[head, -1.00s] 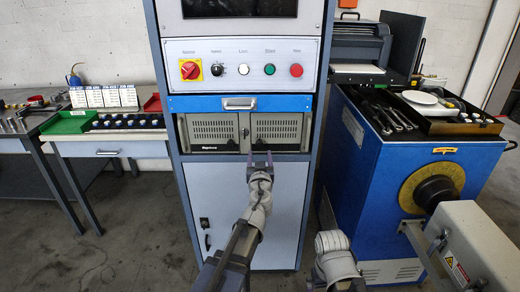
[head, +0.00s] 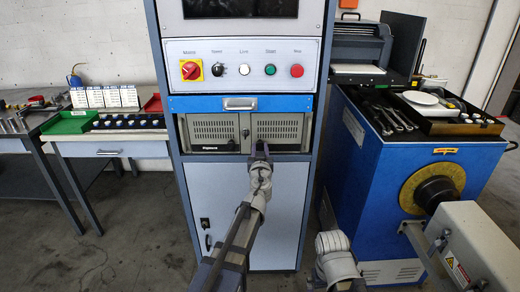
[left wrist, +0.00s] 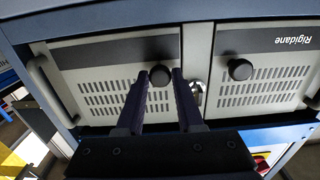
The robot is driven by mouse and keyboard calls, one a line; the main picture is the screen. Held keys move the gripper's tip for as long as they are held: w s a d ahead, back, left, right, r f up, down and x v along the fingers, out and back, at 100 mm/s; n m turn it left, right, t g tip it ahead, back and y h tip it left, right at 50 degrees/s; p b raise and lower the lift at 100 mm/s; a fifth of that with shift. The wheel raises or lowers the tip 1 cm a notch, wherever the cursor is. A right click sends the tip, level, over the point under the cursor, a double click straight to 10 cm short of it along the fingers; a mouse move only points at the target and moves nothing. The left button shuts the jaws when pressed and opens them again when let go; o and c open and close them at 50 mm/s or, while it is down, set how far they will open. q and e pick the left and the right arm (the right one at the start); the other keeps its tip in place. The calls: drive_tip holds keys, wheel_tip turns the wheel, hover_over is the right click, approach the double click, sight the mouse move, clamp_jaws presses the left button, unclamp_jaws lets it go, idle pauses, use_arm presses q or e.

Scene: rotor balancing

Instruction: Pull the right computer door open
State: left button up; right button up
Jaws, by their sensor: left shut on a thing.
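The right computer door (head: 285,132) is a grey vented panel in the cabinet and looks shut. The left wrist view is upside down, so the right door (left wrist: 85,85) shows on the left there. My left gripper (head: 261,150) is at this door's lower left part. In the left wrist view the left gripper (left wrist: 160,80) is shut on a round black knob (left wrist: 160,72) of the right door, with one finger on each side. My right gripper is not in view; only part of my right arm shows.
The left computer door (head: 210,132) is beside it, with its own black knob (left wrist: 240,69). A round lock (left wrist: 197,88) sits between the doors. A blue drawer with a handle (head: 240,103) is just above. A blue machine (head: 365,170) stands close on the right.

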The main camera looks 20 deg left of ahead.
use_arm(q)
clamp_jaws()
idle(0.8)
